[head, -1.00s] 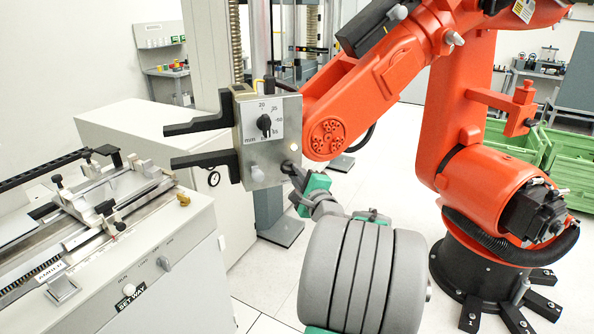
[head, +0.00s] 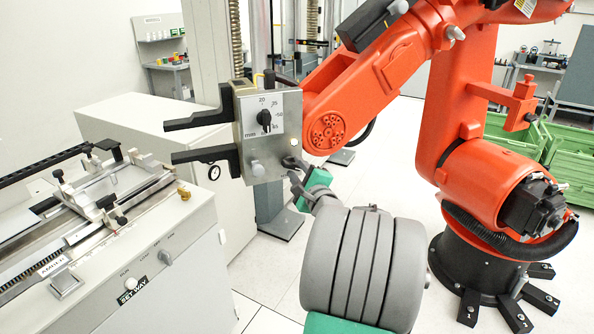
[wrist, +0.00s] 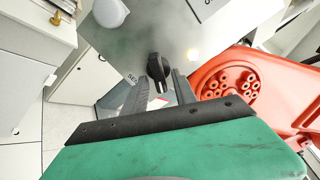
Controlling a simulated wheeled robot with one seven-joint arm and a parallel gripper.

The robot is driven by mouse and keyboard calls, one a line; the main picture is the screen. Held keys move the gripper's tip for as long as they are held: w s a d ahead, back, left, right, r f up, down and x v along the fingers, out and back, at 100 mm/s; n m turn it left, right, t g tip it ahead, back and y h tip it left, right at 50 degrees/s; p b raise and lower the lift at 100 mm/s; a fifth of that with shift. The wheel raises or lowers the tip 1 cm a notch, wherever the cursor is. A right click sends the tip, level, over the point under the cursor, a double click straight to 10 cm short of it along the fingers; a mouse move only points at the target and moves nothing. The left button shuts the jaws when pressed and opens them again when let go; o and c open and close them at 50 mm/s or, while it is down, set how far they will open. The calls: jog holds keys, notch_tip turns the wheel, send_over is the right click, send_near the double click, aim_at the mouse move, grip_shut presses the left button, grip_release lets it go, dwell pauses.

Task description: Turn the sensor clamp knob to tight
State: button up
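The sensor clamp knob (wrist: 157,67) is a small black lever-like knob on the lower face of a grey metal box (head: 282,132). It also shows in the head view (head: 291,162), at the box's lower right corner. My gripper (wrist: 162,82) has two dark fingers spread apart, pointing at the knob. In the wrist view the tips lie on either side of the knob's lower part; I cannot tell whether they touch it. In the head view my gripper (head: 295,178) is just below the knob. The lettering beside the knob is partly hidden.
A bigger black dial (head: 264,120) and a pale round button (head: 257,168) sit on the same box. Two black jaws (head: 200,152) stick out left. An orange robot arm (head: 340,110) stands close on the right. A grey bench machine (head: 150,250) is at left.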

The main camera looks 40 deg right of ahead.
jog(key=b+v, duration=0.2)
jog(key=v, duration=0.6)
jog(key=shift+w+r, duration=0.1)
jog(key=w+a+f+n+g+y, duration=0.35)
jog(key=a+n, duration=0.35)
jog(key=a, duration=0.3)
jog(key=w+a+f+n+g+y, duration=0.25)
jog(key=a+f+n, duration=0.3)
jog(key=a, duration=0.35)
jog(key=s+a+f+n+g, duration=0.2)
jog(key=s+a+n+g, duration=0.1)
jog(key=s+a+n, duration=0.4)
jog(key=s+a+f+n+g, duration=0.2)
jog(key=s+a+n+g, duration=0.2)
jog(key=s+a+n, duration=0.4)
jog(key=shift+f, duration=0.4)
